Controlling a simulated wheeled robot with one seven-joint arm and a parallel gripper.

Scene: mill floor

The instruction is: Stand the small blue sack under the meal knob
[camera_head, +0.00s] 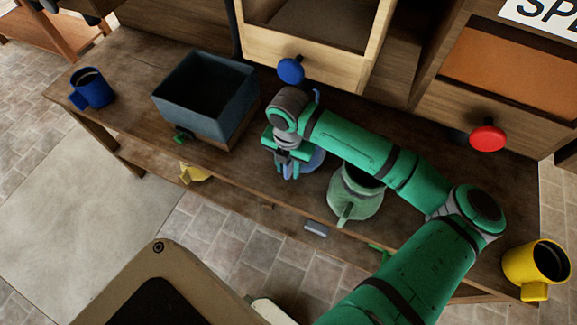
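My gripper (290,170) points down at the middle of the wooden bench, below a blue knob (290,70). A pale blue rounded thing (317,159) shows just right of and behind it, mostly hidden by my gripper and wrist. I cannot tell whether it is the small blue sack or whether my fingers touch it. The fingertips are small and partly covered, so their opening is unclear. A red knob (488,139) is on the drawer front at right. No readable label shows which knob is the meal one.
A blue-grey box (200,118) and a blue mug (92,90) stand to the left on the bench (135,60). A green jug (355,197) stands close right of my gripper, under my arm. A yellow mug (537,265) is at far right. The bench's front edge is near.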

